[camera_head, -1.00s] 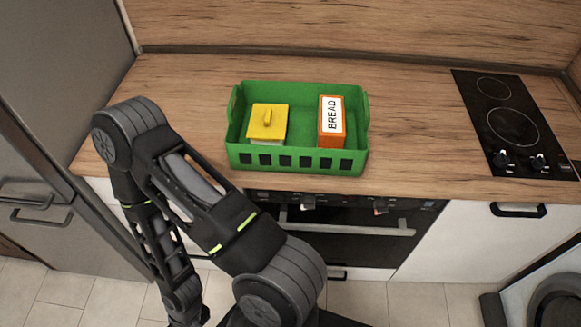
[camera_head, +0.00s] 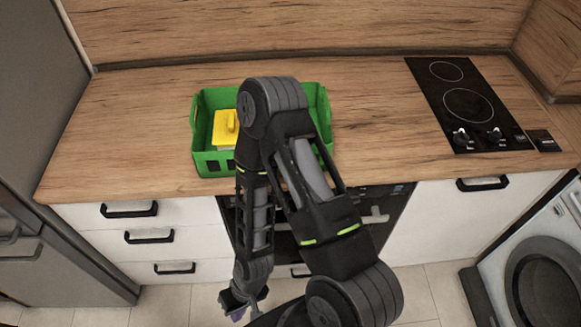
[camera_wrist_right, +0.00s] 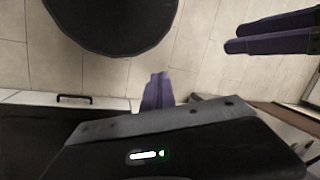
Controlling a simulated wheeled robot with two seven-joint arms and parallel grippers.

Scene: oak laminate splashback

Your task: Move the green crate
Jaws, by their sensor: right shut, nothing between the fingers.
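The green crate (camera_head: 203,110) stands upright on the wooden counter (camera_head: 375,125), near its front edge. A yellow-lidded container (camera_head: 224,128) sits in its left part. My right arm passes in front of the crate's right part and hides what is there. My right gripper (camera_head: 240,303) hangs low in front of the cabinets, well below and apart from the crate. Its purple fingers (camera_wrist_right: 158,90) are shut and empty in the right wrist view. Two more purple fingers, apparently my left gripper's (camera_wrist_right: 270,34), show at the upper right there; their opening is unclear.
A black hob (camera_head: 468,105) lies at the right of the counter, with bare counter between it and the crate. Drawers and an oven are below. A washing machine (camera_head: 535,270) stands at the lower right, a grey cabinet at the left.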

